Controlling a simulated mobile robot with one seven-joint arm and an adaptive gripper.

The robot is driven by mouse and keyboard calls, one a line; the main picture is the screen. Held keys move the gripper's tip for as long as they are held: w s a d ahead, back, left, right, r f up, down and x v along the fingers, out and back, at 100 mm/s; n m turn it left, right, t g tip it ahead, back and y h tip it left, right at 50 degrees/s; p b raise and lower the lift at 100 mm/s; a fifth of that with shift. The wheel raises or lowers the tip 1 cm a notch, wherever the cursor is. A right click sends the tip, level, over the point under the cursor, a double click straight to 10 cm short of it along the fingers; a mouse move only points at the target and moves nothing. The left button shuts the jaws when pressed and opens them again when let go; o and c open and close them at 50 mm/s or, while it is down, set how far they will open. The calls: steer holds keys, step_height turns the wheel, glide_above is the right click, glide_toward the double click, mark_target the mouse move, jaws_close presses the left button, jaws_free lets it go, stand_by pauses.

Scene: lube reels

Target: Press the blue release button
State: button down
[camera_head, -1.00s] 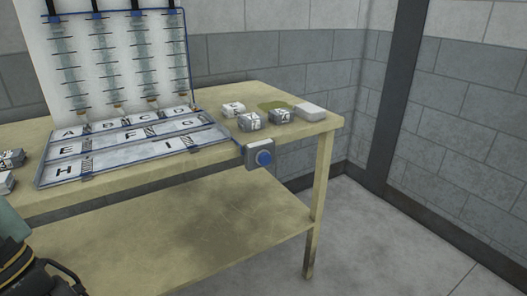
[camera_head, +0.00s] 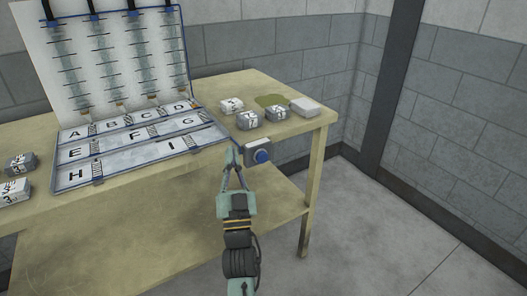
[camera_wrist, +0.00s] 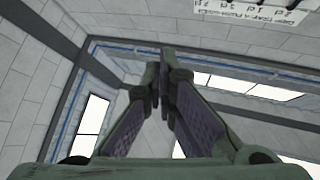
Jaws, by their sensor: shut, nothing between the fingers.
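The blue release button (camera_head: 262,156) is round and sits on a small grey box (camera_head: 252,148) fixed to the front edge of the table, right of the lettered tray. My gripper (camera_head: 236,148) is shut and empty, its fingertips just left of the button box in the head view. I cannot tell whether the tips touch the box. In the wrist view my gripper (camera_wrist: 163,62) points up towards the walls and ceiling, with its fingertips together. The button does not show in the wrist view.
The wooden table (camera_head: 225,90) holds a lettered tray (camera_head: 130,150) below an upright board with vertical reels (camera_head: 105,55). Several small labelled blocks (camera_head: 248,120) stand at the right end, and others (camera_head: 15,190) at the left. The floor to the right is clear.

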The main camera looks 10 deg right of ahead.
mark_target(262, 158)
steer(key=s+d+f+m+g+h+p, duration=0.2)
steer(key=d+f+h, duration=0.3)
steer(key=d, duration=0.8)
step_height(262, 158, down, 3)
steer(key=shift+s+d+f+m+g+h, duration=0.15)
steer(key=shift+s+d+m+g+h, duration=0.2)
steer(key=shift+g, duration=0.25)
steer(key=w+a+b, duration=0.3)
steer(key=w+b, duration=0.5)
steer(key=b, duration=0.6)
steer(key=shift+w+a, duration=0.1)
steer(key=shift+a, duration=0.05)
steer(key=shift+w, duration=0.1)
